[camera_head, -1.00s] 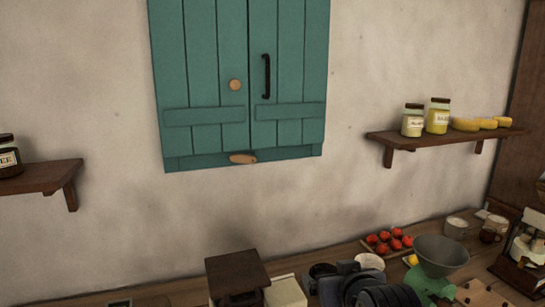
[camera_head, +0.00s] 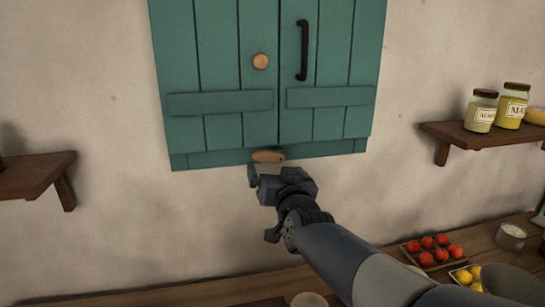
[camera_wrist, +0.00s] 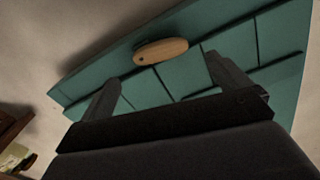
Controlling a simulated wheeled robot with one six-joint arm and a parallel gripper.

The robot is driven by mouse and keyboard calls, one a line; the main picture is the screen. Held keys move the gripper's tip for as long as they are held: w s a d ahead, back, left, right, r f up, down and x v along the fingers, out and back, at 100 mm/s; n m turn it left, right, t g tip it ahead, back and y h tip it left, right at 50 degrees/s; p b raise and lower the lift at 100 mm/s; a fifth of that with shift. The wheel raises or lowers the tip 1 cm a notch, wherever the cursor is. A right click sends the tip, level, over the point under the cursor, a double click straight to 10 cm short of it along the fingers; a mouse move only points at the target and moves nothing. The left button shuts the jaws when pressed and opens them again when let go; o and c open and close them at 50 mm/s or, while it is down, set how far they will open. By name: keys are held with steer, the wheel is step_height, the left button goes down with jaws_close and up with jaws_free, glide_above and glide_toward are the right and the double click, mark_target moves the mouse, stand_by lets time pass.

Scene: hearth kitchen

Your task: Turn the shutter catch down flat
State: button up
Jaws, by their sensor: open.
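The shutter catch (camera_head: 268,156) is a small tan wooden oval bar at the foot of the teal shutters (camera_head: 220,135), where the two leaves meet. It lies roughly level, across the bottom rail. My gripper (camera_head: 266,174) is just below the catch in the head view, jaws apart and empty. In the wrist view the catch (camera_wrist: 160,51) shows beyond the gap between the two fingers (camera_wrist: 165,85), tilted in that picture. The fingers look apart from it. A dark dot marks one end of the catch.
A round wooden knob (camera_head: 261,61) and a black handle (camera_head: 303,50) are on the shutters above. Wooden shelves stand left (camera_head: 35,175) and right (camera_head: 480,138), the right one holding jars. A counter below holds a tray of red fruit (camera_head: 433,252).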

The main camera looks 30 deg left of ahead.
mark_target(269, 158)
steer(key=p+x, duration=0.2)
steer(key=x, duration=0.4)
steer(key=shift+w+a, duration=0.2)
steer(key=shift+w, duration=0.1)
steer(key=shift+c, duration=0.3)
